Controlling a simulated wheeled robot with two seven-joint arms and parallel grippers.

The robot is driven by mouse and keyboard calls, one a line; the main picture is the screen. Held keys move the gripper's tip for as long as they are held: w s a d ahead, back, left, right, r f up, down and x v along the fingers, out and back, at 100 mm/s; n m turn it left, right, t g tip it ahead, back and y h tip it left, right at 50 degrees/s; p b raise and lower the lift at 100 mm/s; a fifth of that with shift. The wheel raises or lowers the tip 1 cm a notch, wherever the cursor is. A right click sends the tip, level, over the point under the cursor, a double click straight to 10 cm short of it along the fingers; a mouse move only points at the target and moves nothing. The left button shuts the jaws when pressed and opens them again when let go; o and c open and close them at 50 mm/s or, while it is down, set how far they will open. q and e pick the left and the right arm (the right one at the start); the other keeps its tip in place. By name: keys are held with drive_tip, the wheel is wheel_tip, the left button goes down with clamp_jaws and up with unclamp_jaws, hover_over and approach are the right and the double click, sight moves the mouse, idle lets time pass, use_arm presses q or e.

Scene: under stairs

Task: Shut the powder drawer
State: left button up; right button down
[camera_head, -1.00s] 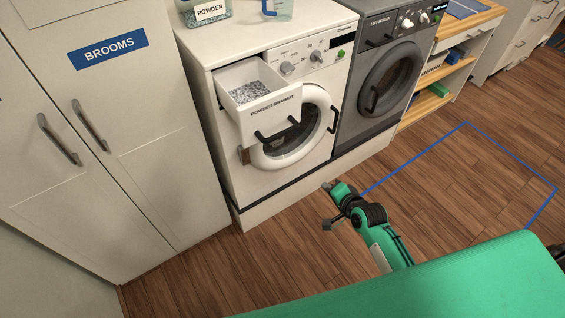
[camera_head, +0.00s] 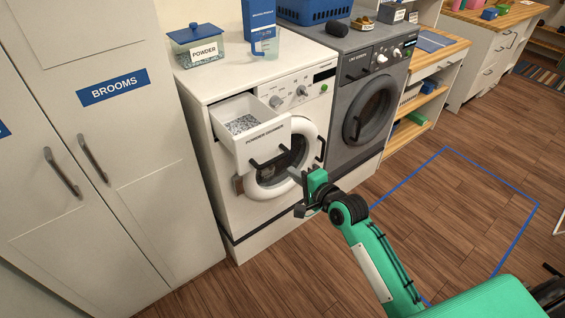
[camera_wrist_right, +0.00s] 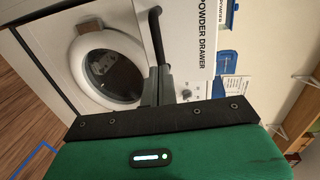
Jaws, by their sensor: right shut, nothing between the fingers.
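The powder drawer (camera_head: 262,138) is pulled out of the top left of the white washing machine (camera_head: 213,168), with grey-white powder (camera_head: 241,124) inside. Its front bears a label and a black bar handle (camera_head: 268,157). In the right wrist view the labelled drawer front (camera_wrist_right: 188,38) stands upright at top centre, its handle (camera_wrist_right: 154,35) ahead of my fingers. My right gripper (camera_head: 297,178) is shut and empty, just right of and below the drawer front in the head view. Its shut fingers (camera_wrist_right: 168,88) also show in the wrist view. I cannot tell whether they touch the handle. My left gripper is out of view.
The round washer door (camera_head: 290,170) is closed below the drawer. A powder box (camera_head: 197,48) and a measuring jug (camera_head: 265,45) stand on top. A grey machine (camera_head: 350,135) is to the right, the brooms cupboard (camera_head: 110,140) to the left. The wooden floor (camera_head: 470,200) is clear.

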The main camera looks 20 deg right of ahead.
sight(276, 161)
drive_tip(key=shift+p+x, duration=0.7)
drive_tip(key=shift+x, duration=2.35)
drive_tip(key=r+b+x, duration=0.1)
drive_tip(key=x, duration=0.5)
drive_tip(key=r+b+x, duration=0.1)
drive_tip(key=b+x, duration=0.1)
drive_tip(key=x, duration=0.4)
drive_tip(key=r+b+x, duration=0.1)
drive_tip(key=b+x, duration=0.1)
drive_tip(key=x, duration=0.4)
drive_tip(key=shift+w+r, duration=0.15)
drive_tip(key=shift+w, duration=0.2)
drive_tip(key=shift+w+a+r+b, duration=0.1)
drive_tip(key=shift+w+a+b, duration=0.1)
drive_tip(key=shift+w+b, duration=0.25)
drive_tip(key=shift+r, duration=0.25)
drive_tip(key=shift+r, duration=0.1)
